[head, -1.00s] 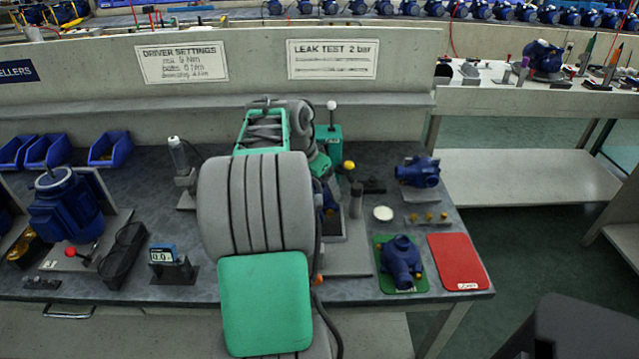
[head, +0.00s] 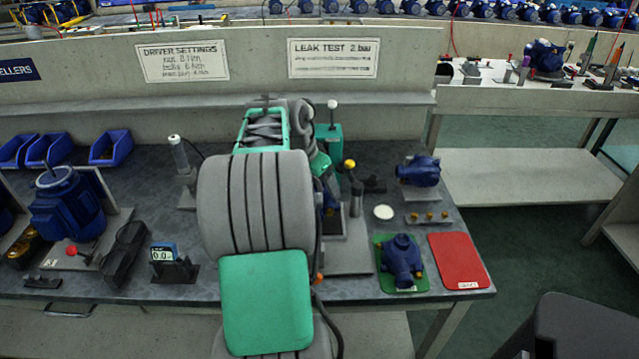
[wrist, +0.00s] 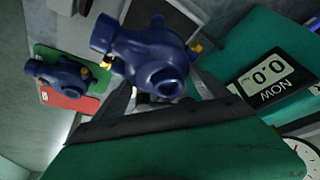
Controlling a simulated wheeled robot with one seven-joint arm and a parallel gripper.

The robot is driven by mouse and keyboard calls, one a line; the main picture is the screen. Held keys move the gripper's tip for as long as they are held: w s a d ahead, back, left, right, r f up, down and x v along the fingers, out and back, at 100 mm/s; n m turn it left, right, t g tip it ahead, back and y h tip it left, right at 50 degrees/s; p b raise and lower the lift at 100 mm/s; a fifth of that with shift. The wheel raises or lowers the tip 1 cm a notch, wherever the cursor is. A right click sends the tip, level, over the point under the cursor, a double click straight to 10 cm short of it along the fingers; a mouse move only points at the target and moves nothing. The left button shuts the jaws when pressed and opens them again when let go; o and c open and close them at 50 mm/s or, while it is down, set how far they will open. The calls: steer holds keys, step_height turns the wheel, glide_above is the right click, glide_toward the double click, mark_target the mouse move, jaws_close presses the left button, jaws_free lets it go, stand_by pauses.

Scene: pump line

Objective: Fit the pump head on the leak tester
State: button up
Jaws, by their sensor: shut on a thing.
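In the wrist view my gripper (wrist: 163,98) is shut on a dark blue pump head (wrist: 150,52) with round ports and brass-coloured fittings. The teal leak tester (wrist: 232,50) is close to its right, with a display reading 0.0. A grey plate shows behind the pump head; I cannot tell whether they touch. In the head view my arm hides my gripper and most of the leak tester (head: 328,140). Only a small blue part of the held pump head (head: 329,203) shows beside the arm.
Another blue pump head (head: 402,258) sits on a green mat (head: 386,284), left of a red mat (head: 458,262). A further blue unit (head: 420,171) stands behind them.

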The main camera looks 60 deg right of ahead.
steer(key=shift+f+b, duration=2.2)
steer(key=shift+f, duration=0.65)
stand_by(0.9)
steer(key=o, duration=1.3)
steer(key=shift+c, duration=0.2)
steer(key=shift+o, duration=1.2)
steer(key=shift+f, duration=0.1)
step_height(320, 180, up, 9)
steer(key=p, duration=0.7)
